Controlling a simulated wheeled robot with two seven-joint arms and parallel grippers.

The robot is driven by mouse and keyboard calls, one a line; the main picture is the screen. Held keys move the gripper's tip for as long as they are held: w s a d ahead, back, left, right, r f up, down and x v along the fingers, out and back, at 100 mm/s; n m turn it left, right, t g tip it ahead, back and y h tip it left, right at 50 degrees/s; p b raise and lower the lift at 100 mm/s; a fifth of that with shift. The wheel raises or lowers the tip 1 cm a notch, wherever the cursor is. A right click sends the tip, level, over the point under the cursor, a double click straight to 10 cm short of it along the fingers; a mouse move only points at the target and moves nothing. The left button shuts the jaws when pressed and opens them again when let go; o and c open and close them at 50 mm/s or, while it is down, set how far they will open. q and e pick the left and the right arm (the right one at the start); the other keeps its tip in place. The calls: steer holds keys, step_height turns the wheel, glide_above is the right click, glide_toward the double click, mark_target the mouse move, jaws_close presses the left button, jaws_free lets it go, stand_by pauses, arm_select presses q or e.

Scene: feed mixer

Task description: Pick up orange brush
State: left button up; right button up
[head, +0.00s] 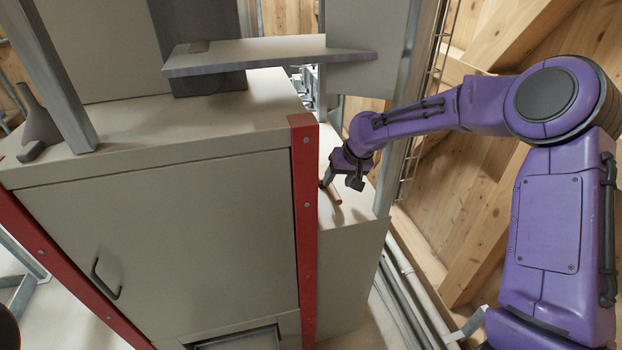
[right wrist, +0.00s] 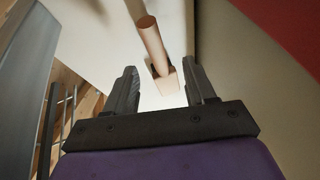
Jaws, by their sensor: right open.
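The orange brush (head: 335,194) lies on a pale ledge beside the tall machine, just right of the red post. My left gripper is not in view.
The beige machine cabinet (head: 170,235) with red posts (head: 305,220) stands left of the brush. A flat grey shelf (head: 260,55) juts out above the ledge. An upright beige panel (head: 365,60) stands behind my right wrist. Wooden beams (head: 490,200) and pipes are at the right.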

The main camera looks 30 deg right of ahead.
mark_target(333, 186)
steer(key=shift+w+d+n, duration=0.25)
steer(key=shift+w+n, duration=0.05)
steer(key=shift+w, duration=0.2)
steer(key=p+x, duration=0.3)
steer(key=x, duration=0.3)
steer(key=shift+w+f, duration=0.1)
steer(key=shift+f, duration=0.1)
steer(key=shift+w+f, duration=0.1)
steer(key=shift+f, duration=0.2)
steer(key=shift+r, duration=0.1)
jaws_close()
